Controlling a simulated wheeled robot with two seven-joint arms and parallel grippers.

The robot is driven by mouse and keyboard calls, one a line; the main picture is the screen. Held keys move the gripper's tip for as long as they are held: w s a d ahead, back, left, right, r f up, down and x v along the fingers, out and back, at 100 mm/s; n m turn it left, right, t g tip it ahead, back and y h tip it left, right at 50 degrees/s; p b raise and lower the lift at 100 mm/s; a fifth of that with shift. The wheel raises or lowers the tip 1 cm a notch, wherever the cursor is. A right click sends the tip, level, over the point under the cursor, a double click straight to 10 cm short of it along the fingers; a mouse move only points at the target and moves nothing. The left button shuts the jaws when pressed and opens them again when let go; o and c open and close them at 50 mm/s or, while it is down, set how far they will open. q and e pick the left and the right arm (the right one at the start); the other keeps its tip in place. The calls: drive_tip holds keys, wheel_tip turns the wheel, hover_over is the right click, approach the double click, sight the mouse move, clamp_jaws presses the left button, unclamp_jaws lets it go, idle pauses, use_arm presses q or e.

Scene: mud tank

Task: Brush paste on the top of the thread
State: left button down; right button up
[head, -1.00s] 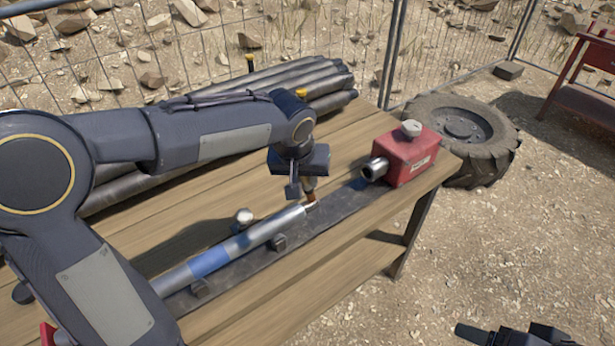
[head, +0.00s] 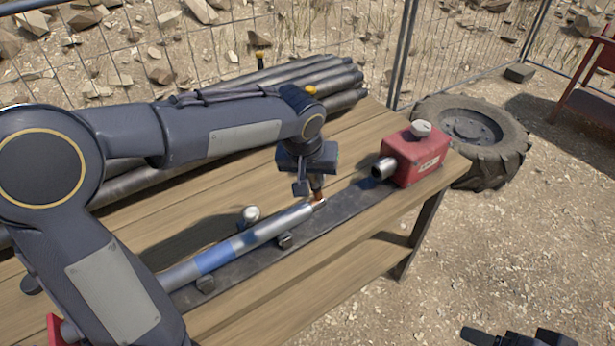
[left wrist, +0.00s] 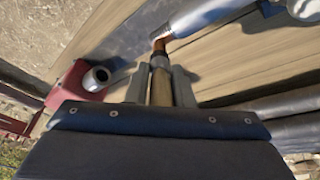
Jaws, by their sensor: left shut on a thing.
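A grey metal pipe (head: 262,232) with a blue band (head: 214,257) lies along a dark rail on the wooden bench. Its bare end, where the thread is, points at the red block. My left gripper (head: 311,186) is above that end, shut on a brush. In the left wrist view the brush's handle (left wrist: 161,86) is between my two fingers. Its orange-brown bristles (left wrist: 160,45) are at the pipe's end (left wrist: 172,32) and seem to touch it. Fine thread detail is too small to see. My right gripper (head: 515,336) shows only partly at the bottom right.
A red block (head: 417,162) with a metal socket (head: 383,168) stands on the bench (head: 320,268) beyond the pipe's end. Clamp knobs (head: 250,214) stand beside the pipe. Dark pipes (head: 335,85) are stacked behind. A tyre (head: 478,135) lies on the ground to the right.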

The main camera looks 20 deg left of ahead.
use_arm(q)
drive_tip(key=shift+w+d, duration=0.35)
drive_tip(key=shift+w, duration=0.15)
drive_tip(key=shift+s+a+f, duration=0.15)
drive_tip(key=shift+s+a+b, duration=0.4)
drive_tip(key=shift+s+a, duration=0.1)
drive_tip(key=shift+s, duration=0.2)
drive_tip(key=shift+w+d, duration=0.2)
drive_tip(key=shift+w, duration=0.05)
drive_tip(key=shift+w+d, duration=0.45)
drive_tip(key=shift+w, duration=0.1)
drive_tip(key=shift+s+a, duration=0.25)
drive_tip(key=shift+s, duration=0.1)
